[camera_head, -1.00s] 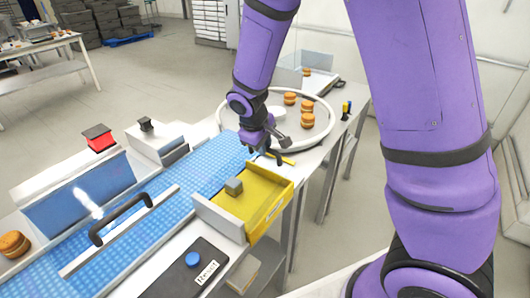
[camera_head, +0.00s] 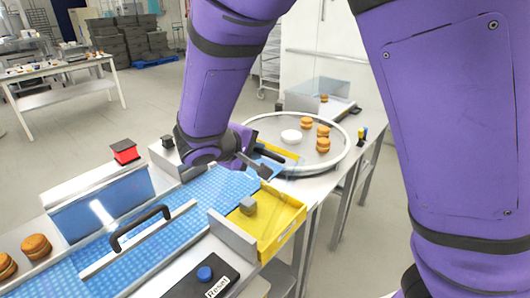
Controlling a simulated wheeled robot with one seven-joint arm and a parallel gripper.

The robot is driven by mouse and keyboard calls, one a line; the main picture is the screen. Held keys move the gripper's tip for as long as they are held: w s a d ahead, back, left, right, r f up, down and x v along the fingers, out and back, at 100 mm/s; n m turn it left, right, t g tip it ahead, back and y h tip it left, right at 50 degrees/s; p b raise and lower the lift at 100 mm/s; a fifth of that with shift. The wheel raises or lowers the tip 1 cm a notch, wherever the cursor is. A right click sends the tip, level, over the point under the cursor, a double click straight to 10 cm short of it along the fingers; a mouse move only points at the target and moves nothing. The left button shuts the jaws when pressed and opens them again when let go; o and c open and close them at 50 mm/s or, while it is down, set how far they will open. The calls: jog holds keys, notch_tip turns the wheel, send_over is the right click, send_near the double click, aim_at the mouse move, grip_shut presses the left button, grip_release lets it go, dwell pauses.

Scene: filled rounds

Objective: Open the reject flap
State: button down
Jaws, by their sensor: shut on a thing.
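A flat yellow bar (camera_head: 278,152) lies across the far end of the blue belt; I take it to be the reject flap. A dark handle (camera_head: 270,154) shows beside it. My gripper (camera_head: 262,168) is at this handle, pointing right and down, and looks shut on it. My wrist and the fingers hide part of the bar, so its exact angle is hard to tell.
Two filled rounds (camera_head: 36,247) sit on the belt (camera_head: 160,228) at left. A black handle (camera_head: 140,229) arches over the belt. A reset panel (camera_head: 190,286) is at front.

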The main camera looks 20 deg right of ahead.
jog(key=s+a+r+t+h, duration=0.1)
jog(key=s+a+t+h, duration=0.2)
jog(key=s+a, duration=0.3)
jog(key=a+h, duration=0.1)
jog(key=a, duration=0.3)
jog(key=shift+s+r, duration=0.3)
jog(key=shift+s, duration=0.1)
jog(key=shift+f, duration=0.1)
jog(key=c, duration=1.1)
grip_release()
jog(key=f+v, duration=0.1)
jog(key=v, duration=0.9)
jog(key=shift+a+r, duration=0.4)
jog(key=shift+s, duration=0.1)
